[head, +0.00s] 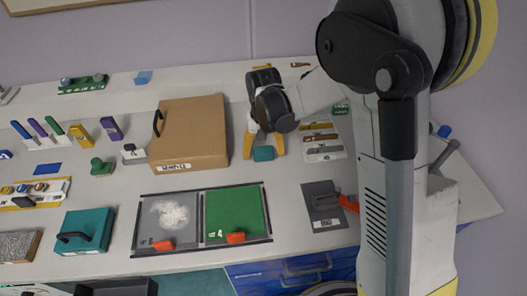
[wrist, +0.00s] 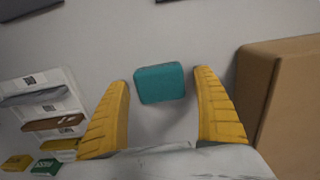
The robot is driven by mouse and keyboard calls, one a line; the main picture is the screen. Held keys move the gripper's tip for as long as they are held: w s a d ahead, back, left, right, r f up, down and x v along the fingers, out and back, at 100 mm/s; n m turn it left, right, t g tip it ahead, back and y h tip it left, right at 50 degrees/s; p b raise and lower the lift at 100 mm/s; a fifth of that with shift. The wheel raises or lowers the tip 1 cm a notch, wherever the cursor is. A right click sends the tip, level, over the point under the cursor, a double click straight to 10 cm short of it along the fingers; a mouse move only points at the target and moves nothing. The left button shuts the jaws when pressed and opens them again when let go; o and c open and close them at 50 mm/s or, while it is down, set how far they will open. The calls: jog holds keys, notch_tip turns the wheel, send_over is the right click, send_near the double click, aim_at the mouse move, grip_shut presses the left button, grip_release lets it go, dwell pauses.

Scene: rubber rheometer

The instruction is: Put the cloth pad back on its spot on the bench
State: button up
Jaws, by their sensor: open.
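A small teal pad with rounded corners (head: 263,154), which looks like the cloth pad, lies on the pale bench (head: 120,215) to the right of the brown box. It also shows in the wrist view (wrist: 160,84), between the yellow fingertips with a gap on each side. My gripper (head: 264,152) is open and points down over the pad, one finger to its left and one to its right. I cannot tell how high the fingertips are above the bench. No marked spot for the pad is clear in these views.
The brown box (head: 190,130) stands close left of my gripper, at the right in the wrist view (wrist: 285,100). A rack of labelled strips (head: 322,141) is close on the right. Grey and green trays (head: 203,220) lie in front, with a dark grey plate (head: 322,200) beside them.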

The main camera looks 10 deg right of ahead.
aim_at(264, 151)
notch_tip(264, 151, up, 12)
jog(key=p, duration=0.4)
jog(key=s+d+r+t, duration=0.3)
jog(key=s+d+r, duration=0.2)
jog(key=s, duration=0.4)
jog(key=s+d+r+t, duration=0.4)
jog(key=s+d+r, duration=0.1)
jog(key=s, duration=0.5)
jog(key=shift+d+r, duration=0.35)
jog(key=shift+d, duration=0.2)
jog(key=shift+w, duration=0.1)
